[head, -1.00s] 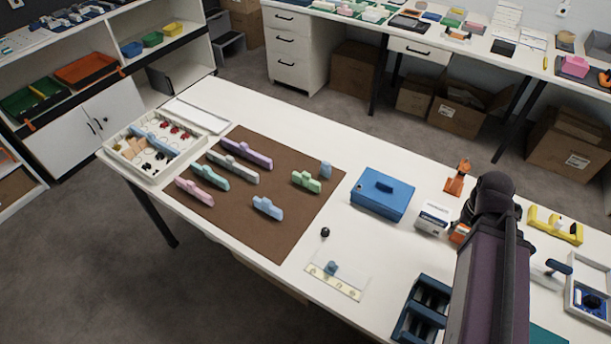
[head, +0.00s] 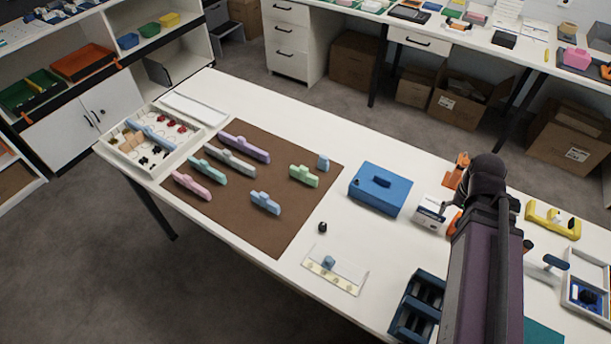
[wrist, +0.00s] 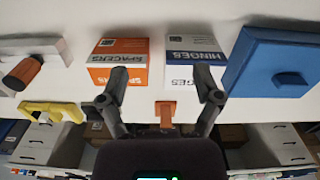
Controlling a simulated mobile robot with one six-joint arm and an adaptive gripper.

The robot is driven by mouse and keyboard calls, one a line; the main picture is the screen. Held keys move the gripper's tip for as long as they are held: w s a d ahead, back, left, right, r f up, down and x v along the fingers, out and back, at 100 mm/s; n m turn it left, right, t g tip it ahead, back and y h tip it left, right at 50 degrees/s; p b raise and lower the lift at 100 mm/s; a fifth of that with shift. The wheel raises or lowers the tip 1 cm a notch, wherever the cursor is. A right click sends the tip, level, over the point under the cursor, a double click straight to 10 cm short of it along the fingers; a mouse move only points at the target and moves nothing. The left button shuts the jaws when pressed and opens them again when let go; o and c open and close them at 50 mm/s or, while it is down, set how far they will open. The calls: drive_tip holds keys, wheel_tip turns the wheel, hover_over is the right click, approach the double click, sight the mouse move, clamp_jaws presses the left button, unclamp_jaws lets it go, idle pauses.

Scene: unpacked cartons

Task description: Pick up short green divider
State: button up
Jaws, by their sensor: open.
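The short green divider (head: 304,176) stands on the right part of the brown mat (head: 285,222), apart from the other dividers. It is not in the wrist view. My gripper (wrist: 163,86) is open and empty, its two fingers spread in front of the orange spacers box (wrist: 119,60) and the white and blue hinges box (wrist: 194,58). In the head view my gripper is mostly hidden behind my arm, well to the right of the green divider, beyond the blue box (head: 380,189).
A small black knob (head: 322,228) and a clear plate (head: 336,270) lie nearer. A parts tray (head: 177,158) is left.

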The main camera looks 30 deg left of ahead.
drive_tip(key=w+a+r+p, duration=0.2)
drive_tip(key=w+a, duration=0.2)
drive_tip(key=a, duration=0.7)
wheel_tip(320, 180, up, 4)
drive_tip(key=p, duration=0.4)
hover_over(304, 168)
drive_tip(key=shift+s+r+m, duration=0.15)
drive_tip(key=shift+m, duration=0.25)
wheel_tip(304, 168, down, 9)
drive_tip(key=b, duration=0.8)
drive_tip(key=shift+r+b, duration=0.2)
drive_tip(key=shift+b, duration=0.1)
drive_tip(key=shift+f, duration=0.15)
